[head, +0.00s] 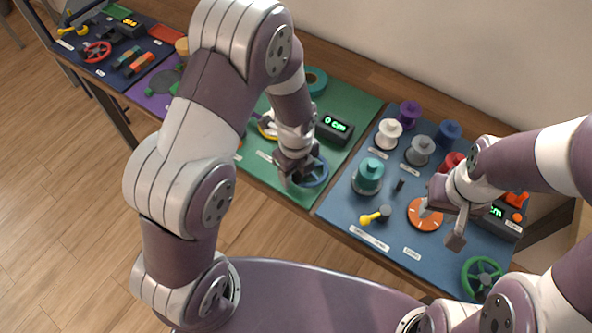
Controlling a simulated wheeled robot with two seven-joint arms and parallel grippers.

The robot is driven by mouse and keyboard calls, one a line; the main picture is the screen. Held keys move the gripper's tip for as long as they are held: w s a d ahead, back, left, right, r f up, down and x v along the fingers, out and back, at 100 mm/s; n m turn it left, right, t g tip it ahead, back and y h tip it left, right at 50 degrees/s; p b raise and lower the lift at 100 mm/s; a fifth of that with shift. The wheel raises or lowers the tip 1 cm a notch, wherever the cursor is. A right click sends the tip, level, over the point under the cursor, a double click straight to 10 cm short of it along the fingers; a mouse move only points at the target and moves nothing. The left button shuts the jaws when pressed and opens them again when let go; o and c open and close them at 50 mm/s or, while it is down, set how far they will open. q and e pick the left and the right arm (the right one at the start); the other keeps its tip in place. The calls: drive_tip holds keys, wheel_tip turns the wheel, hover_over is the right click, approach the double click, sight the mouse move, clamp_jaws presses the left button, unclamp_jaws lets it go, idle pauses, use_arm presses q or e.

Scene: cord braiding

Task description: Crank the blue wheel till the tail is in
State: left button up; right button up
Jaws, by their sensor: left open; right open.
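The blue wheel (318,177) lies at the front of the green mat (352,92), partly hidden by my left gripper. My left gripper (295,174) is open at the wheel's left side; I cannot tell if it touches. A black display (335,129) behind the wheel reads "0 cm" in green. A yellow and white item (267,127) shows partly behind my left arm; I cannot tell whether it holds the cord. No cord tail can be made out. My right gripper (448,222) is open above the blue mat, by the orange dial (423,216).
A teal ring (315,80) lies at the back of the green mat. A red wheel (97,51) is far left.

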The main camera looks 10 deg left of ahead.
use_arm(q)
drive_tip(key=shift+d+f, duration=0.15)
drive_tip(key=shift+f, duration=0.15)
drive_tip(key=shift+c, duration=0.3)
clamp_jaws()
